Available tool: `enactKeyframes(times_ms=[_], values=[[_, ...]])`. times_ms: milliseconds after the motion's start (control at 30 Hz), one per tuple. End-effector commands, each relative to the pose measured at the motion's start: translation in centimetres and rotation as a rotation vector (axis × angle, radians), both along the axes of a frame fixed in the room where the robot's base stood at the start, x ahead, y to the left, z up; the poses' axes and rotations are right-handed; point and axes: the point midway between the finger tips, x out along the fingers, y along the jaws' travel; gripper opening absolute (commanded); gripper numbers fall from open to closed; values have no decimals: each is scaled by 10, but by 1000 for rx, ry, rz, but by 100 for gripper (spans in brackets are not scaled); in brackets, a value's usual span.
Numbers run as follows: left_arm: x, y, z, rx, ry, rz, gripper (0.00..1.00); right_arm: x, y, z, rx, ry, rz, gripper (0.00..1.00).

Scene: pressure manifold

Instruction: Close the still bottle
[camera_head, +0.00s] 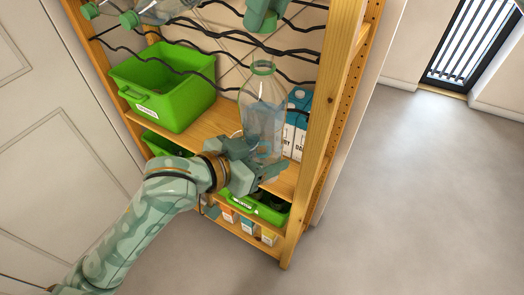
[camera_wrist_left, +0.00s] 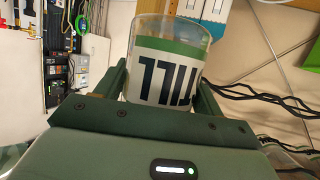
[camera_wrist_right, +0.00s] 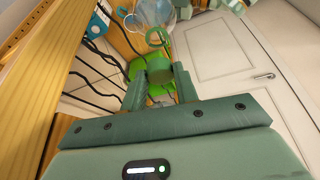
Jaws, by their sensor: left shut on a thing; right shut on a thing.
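The clear still bottle (camera_head: 263,105) stands about upright, with a green ring at its open mouth. My left gripper (camera_head: 262,163) is shut around its lower part. In the left wrist view the bottle (camera_wrist_left: 170,75) shows a white label with large dark letters and a green band between the fingers. My right gripper (camera_head: 263,24) is above the bottle mouth, apart from it. In the right wrist view it is shut on a green cap (camera_wrist_right: 159,70), with the bottle's green mouth ring (camera_wrist_right: 157,38) just beyond. The cap is hard to make out in the head view.
The wooden shelf post (camera_head: 330,90) stands close right of the bottle. Wavy dark wire racks cross behind it. A green crate (camera_head: 165,100) is at left, cartons (camera_head: 298,120) at right, another green bin (camera_head: 262,212) below. Other bottles (camera_head: 165,10) lie at top left. Open floor lies right.

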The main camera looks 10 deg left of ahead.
Motion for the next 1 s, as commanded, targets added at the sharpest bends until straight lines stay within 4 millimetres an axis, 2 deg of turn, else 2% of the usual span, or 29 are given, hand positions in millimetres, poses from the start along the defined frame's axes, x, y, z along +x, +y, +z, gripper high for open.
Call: enactKeyframes(times_ms=[233, 1000], values=[[0, 0, 2, -3, -4, 0, 21, 0, 0, -14, 0, 0, 0, 9], [0, 0, 2, -3, -4, 0, 21, -2, 0, -14, 3, -2, 0, 9]])
